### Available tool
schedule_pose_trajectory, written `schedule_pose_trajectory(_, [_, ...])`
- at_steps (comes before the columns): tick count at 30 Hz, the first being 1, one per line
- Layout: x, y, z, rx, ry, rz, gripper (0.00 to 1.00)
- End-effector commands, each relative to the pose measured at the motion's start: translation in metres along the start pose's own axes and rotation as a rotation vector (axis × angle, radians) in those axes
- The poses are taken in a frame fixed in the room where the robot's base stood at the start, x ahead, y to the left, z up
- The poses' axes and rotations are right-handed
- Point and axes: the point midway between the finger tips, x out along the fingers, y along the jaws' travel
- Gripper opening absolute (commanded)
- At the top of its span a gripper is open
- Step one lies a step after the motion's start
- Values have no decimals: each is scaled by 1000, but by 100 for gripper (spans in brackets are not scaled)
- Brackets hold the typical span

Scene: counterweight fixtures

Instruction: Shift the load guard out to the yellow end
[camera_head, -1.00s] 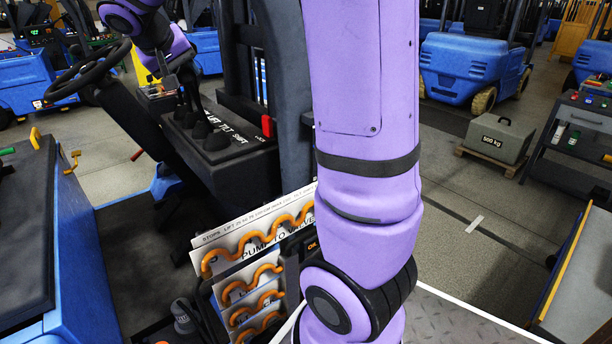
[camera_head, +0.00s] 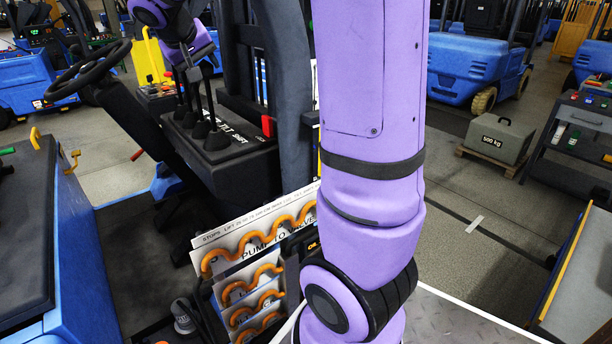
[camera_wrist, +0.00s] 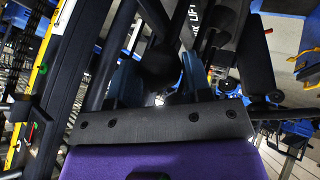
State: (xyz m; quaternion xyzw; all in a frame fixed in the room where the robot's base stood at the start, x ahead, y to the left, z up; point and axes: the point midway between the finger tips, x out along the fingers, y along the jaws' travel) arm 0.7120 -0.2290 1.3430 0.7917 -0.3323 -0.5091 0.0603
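The truck's black lever console (camera_head: 235,150) has several upright levers (camera_head: 210,105) with dark rubber boots and white lettering; "SHIFT" reads at its near end. My gripper (camera_head: 192,72) is over the levers at upper left, its fingers small there. In the wrist view my gripper (camera_wrist: 161,82) has its two fingers apart, one on each side of a dark round knob (camera_wrist: 160,58); contact is unclear. "LIFT" lettering shows above it. A dark grid (camera_wrist: 14,65) at the wrist view's left edge may be the load guard. A strip with yellow (camera_wrist: 45,50) runs beside it.
A red block (camera_head: 267,126) sits on the console's right edge by the dark mast (camera_head: 287,90). A steering wheel (camera_head: 88,70) is left of the levers. Boards with orange hoses (camera_head: 262,245) stand in front. A 500 kg weight (camera_head: 500,138) is on a pallet at right.

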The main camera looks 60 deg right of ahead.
Motion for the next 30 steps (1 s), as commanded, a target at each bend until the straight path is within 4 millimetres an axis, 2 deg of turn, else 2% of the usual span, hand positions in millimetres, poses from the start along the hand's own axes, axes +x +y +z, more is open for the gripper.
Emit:
schedule_pose_trajectory(1, [0, 0, 0, 1, 1, 0, 57])
schedule_pose_trajectory(3, [0, 0, 0, 1, 1, 0, 72])
schedule_pose_trajectory(13, [-4, 0, 0, 1, 2, -1, 72])
schedule_pose_trajectory(30, [-76, 0, 0, 0, 2, -1, 72])
